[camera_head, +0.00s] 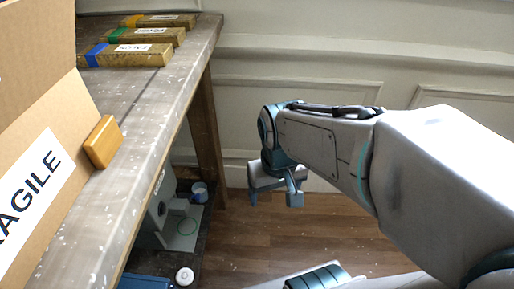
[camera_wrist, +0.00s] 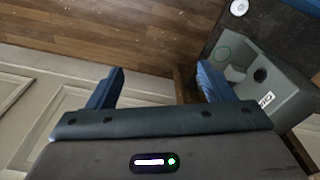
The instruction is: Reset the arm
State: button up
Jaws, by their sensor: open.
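My gripper (camera_head: 273,198) hangs at the end of my arm in the head view, over the wooden floor and to the right of the workbench (camera_head: 160,118). In the wrist view my gripper (camera_wrist: 160,85) shows two blue fingers spread apart with nothing between them. It is open and empty, and it touches nothing that I can see.
A cardboard box (camera_head: 45,130) and an orange block (camera_head: 103,142) are on the bench. Three labelled bars (camera_head: 130,56) lie at its back. A grey box-like thing (camera_head: 172,222) stands on the lower shelf. Panelled wall (camera_head: 300,60) is behind. Floor (camera_head: 235,240) beside the bench is clear.

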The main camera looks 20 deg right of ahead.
notch_tip(320, 180, up, 32)
jog(key=t+p, duration=0.1)
jog(key=p, duration=2.7)
jog(key=shift+w+d+f+t, duration=0.15)
jog(key=shift+w+f+t, duration=0.1)
jog(key=shift+t, duration=0.15)
